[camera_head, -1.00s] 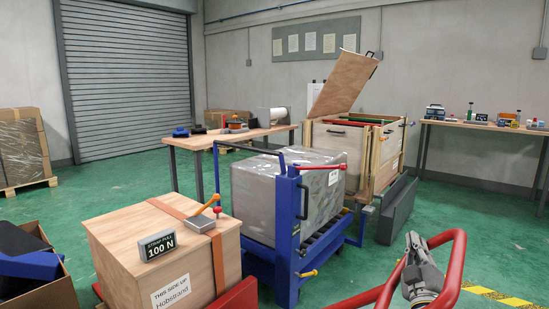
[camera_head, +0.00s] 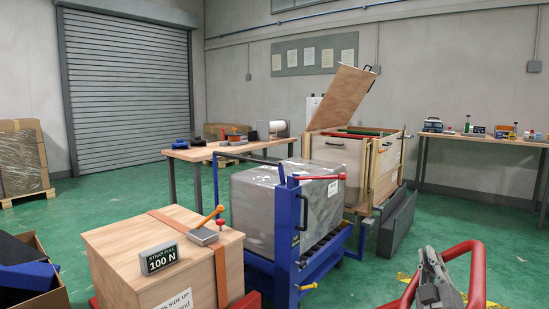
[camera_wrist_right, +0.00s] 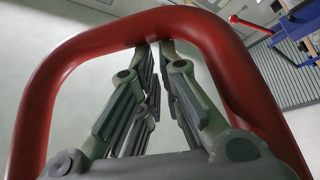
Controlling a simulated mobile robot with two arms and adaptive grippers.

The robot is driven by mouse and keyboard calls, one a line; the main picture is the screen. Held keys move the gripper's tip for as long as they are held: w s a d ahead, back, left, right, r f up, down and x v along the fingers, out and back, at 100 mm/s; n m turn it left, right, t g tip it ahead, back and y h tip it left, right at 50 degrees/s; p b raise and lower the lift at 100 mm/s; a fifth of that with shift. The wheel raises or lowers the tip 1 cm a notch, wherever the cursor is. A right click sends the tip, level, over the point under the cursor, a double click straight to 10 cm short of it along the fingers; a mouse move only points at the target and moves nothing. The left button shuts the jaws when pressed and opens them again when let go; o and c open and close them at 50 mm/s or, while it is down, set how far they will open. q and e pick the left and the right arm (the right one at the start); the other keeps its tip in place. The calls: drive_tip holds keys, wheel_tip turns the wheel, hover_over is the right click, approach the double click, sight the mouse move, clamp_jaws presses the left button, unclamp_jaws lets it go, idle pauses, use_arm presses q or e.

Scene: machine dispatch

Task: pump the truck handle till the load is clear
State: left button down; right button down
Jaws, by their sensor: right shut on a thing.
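The truck handle (camera_head: 476,265) is a red tube loop at the lower right of the head view. It arches across the right wrist view (camera_wrist_right: 55,75). My right gripper (camera_head: 428,258) is shut on the handle's bar; its fingers also show in the wrist view (camera_wrist_right: 158,55). A wooden crate (camera_head: 110,245) with an orange strap stands at the lower left, with red metal (camera_head: 246,301) at its lower right edge. Its underside is out of frame, so any gap to the floor cannot be seen. My left gripper is not in view.
A blue cart (camera_head: 287,235) with a grey wrapped box (camera_head: 255,210) stands just beyond the crate. An open wooden box (camera_head: 340,155) and a dark grey panel (camera_head: 397,225) are behind it. Green floor (camera_head: 440,215) is clear between the panel and right-hand table (camera_head: 485,137).

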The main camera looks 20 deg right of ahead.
drive_tip(key=shift+d+f, duration=0.2)
drive_tip(key=shift+f, duration=0.5)
drive_tip(key=r+v, duration=0.1)
drive_tip(key=v, duration=1)
drive_tip(key=shift+s+a, duration=0.45)
